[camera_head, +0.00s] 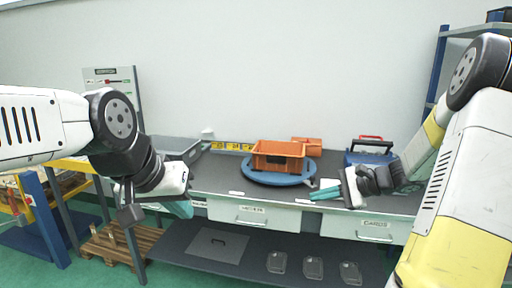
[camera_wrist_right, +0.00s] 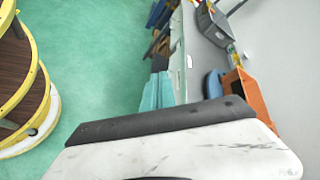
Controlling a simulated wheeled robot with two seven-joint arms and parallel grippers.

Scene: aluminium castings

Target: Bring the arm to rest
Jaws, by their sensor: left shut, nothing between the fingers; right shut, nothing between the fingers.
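My left gripper (camera_head: 180,208) hangs at the left of the head view, in front of the bench's left end, with its teal fingers shut and empty. My right gripper (camera_head: 326,193) is at the right, its teal fingers shut and pointing left, in front of the bench's front edge. In the right wrist view its teal fingers (camera_wrist_right: 157,92) show close together with nothing between them. My right arm comes in from the right edge of the head view.
The grey bench (camera_head: 225,182) carries an orange crate (camera_head: 278,163) on a blue round base (camera_head: 262,179), a second orange bin (camera_head: 308,145) and a blue toolbox (camera_head: 369,158). Drawers (camera_head: 250,214) and a lower shelf (camera_head: 215,245) lie below. A wooden pallet (camera_head: 112,246) stands left.

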